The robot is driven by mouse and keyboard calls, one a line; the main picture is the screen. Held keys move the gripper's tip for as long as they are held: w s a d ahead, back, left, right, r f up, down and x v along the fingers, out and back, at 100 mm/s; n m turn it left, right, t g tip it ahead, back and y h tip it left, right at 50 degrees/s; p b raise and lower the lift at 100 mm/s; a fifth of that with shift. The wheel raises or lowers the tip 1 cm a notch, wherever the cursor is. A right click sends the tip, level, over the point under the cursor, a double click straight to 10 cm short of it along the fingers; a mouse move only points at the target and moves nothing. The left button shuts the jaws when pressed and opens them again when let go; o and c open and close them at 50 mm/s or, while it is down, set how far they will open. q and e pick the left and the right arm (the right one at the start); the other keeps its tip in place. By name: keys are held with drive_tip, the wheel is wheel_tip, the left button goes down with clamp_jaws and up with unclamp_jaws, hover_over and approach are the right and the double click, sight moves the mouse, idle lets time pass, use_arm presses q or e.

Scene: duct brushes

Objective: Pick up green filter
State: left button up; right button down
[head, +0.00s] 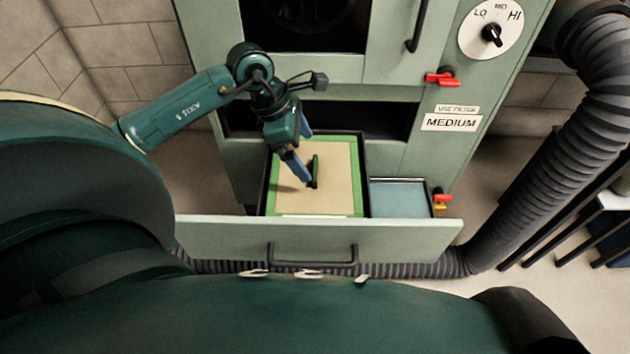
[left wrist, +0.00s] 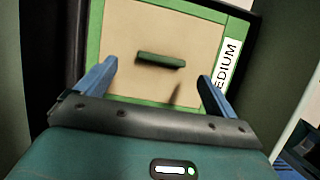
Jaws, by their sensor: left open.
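The green filter (head: 342,190) is a tan panel with a green frame and a green handle bar in its middle. It lies in the pulled-out drawer (head: 215,240) of the cabinet. In the left wrist view the filter (left wrist: 120,40) carries a white label, partly hidden, ending in "EDIUM". My left gripper (head: 306,172) is over the filter with its blue fingers open. In the left wrist view the handle (left wrist: 160,61) shows ahead of and between the open fingertips of the left gripper (left wrist: 160,70). The fingers do not hold it. My right gripper is not in view.
The drawer has a black handle (head: 312,262) and a blue-grey compartment (head: 400,195) to the right. A "MEDIUM" sign (head: 451,122), red valves (head: 440,78) and a dial (head: 490,30) are on the cabinet. A ribbed hose (head: 540,190) runs along the right and the floor.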

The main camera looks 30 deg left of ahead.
sight(314, 167)
use_arm(q)
drive_tip(key=b+x, duration=0.1)
drive_tip(key=x, duration=0.4)
drive_tip(key=shift+s+d, duration=0.1)
drive_tip(key=shift+r, duration=0.1)
drive_tip(key=shift+c, duration=0.5)
drive_tip(key=c, duration=1)
drive_tip(key=shift+r, duration=0.1)
